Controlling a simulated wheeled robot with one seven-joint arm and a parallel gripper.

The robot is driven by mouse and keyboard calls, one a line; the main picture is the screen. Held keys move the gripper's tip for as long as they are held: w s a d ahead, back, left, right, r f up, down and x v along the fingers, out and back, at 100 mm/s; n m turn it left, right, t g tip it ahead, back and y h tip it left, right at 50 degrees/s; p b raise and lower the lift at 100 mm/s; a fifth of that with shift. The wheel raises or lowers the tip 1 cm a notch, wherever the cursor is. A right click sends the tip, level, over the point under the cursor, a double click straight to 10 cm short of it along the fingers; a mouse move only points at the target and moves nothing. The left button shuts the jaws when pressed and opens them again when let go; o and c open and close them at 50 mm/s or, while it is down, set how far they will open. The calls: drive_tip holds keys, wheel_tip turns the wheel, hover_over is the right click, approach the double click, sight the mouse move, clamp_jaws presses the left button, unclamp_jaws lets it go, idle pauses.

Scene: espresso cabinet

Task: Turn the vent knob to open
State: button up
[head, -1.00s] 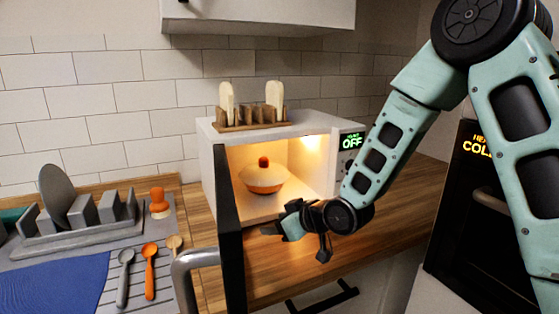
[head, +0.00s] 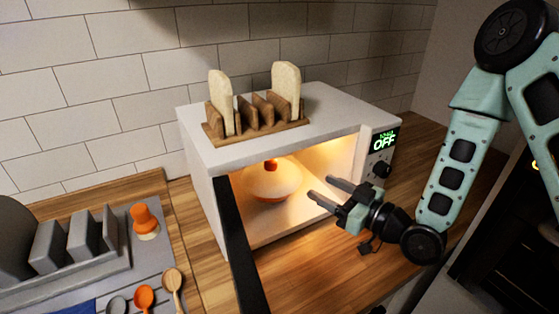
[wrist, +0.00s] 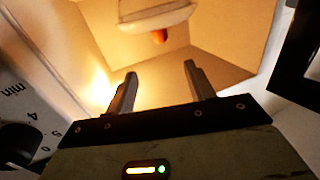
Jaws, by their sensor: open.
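No knob with a readable vent label shows. A dark round knob (head: 381,170) sits on the right front panel of a white microwave-like box (head: 240,150), below a green display (head: 385,139) reading OFF. Part of a dark knob (wrist: 18,142) with a numbered dial marked "min" also shows at the left of the wrist view. My gripper (head: 322,190) is open and empty at the box's lit opening, left of the panel knob. A pale lidded dish (head: 273,182) with an orange-red lid knob (head: 270,165) stands inside, beyond the fingers.
The box's dark door (head: 238,245) stands open towards the front left. A wooden rack (head: 255,121) with two bread slices is on top. A drying rack (head: 75,245), an orange-topped item (head: 146,222) and spoons lie left. Wooden counter (head: 415,170) is clear right of the box.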

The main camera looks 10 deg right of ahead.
sight(276, 164)
drive_tip(key=b+x, duration=0.1)
drive_tip(key=b, duration=0.2)
drive_tip(key=b+x, duration=0.1)
drive_tip(key=b, duration=0.2)
drive_tip(key=b+x, duration=0.1)
drive_tip(key=b, duration=0.2)
drive_tip(key=shift+w+a+f, duration=0.2)
drive_tip(key=shift+w+f, duration=0.05)
drive_tip(key=shift+f, duration=0.05)
drive_tip(key=shift+a+b, duration=0.1)
drive_tip(key=shift+b, duration=0.6)
drive_tip(key=p+x, duration=0.1)
drive_tip(key=x, duration=0.2)
drive_tip(key=p+x, duration=0.1)
drive_tip(key=x, duration=0.3)
drive_tip(key=p+x, duration=0.1)
drive_tip(key=x, duration=0.2)
drive_tip(key=shift+w+a+r, duration=0.15)
drive_tip(key=shift+a+r, duration=0.05)
drive_tip(key=shift+r, duration=0.15)
drive_tip(key=shift+w+a+f, duration=0.1)
drive_tip(key=shift+w+a, duration=0.3)
drive_tip(key=shift+w, duration=0.05)
drive_tip(key=c, duration=1)
